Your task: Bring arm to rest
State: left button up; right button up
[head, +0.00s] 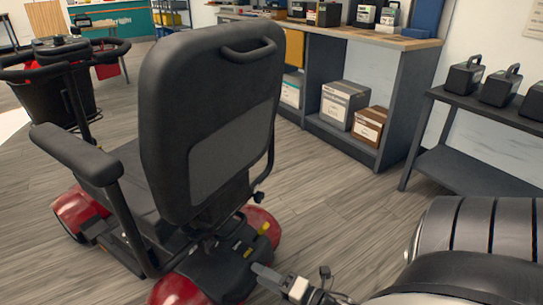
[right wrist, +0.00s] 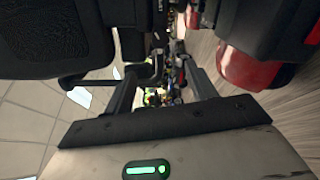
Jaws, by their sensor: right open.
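My right gripper (head: 293,277) is low in the head view, just right of the scooter's rear deck, with my right arm coming in from the bottom right. In the right wrist view the gripper (right wrist: 162,78) is open, its two dark fingers apart. I see nothing clearly held between them; the area there is cluttered and dark. The nearest scooter (head: 205,120) has a black seat with its back toward me and red bodywork. Its red part also shows in the right wrist view (right wrist: 245,68), close beside the fingers. My left gripper is not in view.
A grey workbench (head: 400,105) stands at the back, with boxes (head: 343,103) on its lower shelf. A dark rack (head: 470,165) with several black cases is at the right. A scooter basket (head: 55,100) and handlebars are at the left. Wood-look floor (head: 335,190) lies clear between scooter and bench.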

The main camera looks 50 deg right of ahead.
jog(key=shift+s+d, duration=0.15)
jog(key=shift+s, duration=0.7)
